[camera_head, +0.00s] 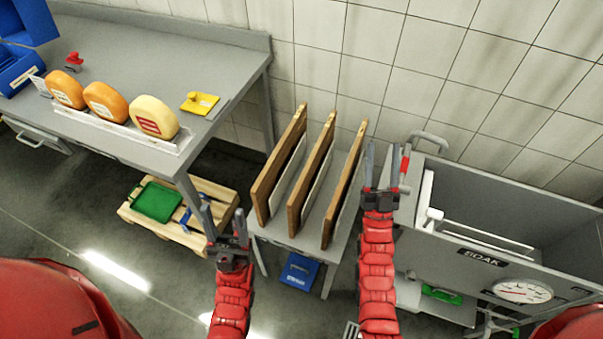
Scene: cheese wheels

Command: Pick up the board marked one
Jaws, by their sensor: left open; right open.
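Three wooden boards stand upright on a grey stand (272,232) against the tiled wall: a left board (277,168), a middle board (312,172) and a right board (344,184). Pale panels show between them. I cannot read a number on any board. My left gripper (224,222) is open and empty, in front of and left of the stand. My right gripper (385,168) is open and empty, just right of the right board; I cannot tell whether it touches it.
A steel table (120,60) at the left holds a rack with three cheese wheels (104,102). A pallet (218,197) with a green tray (156,202) lies below. A blue box (299,271) sits under the stand.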

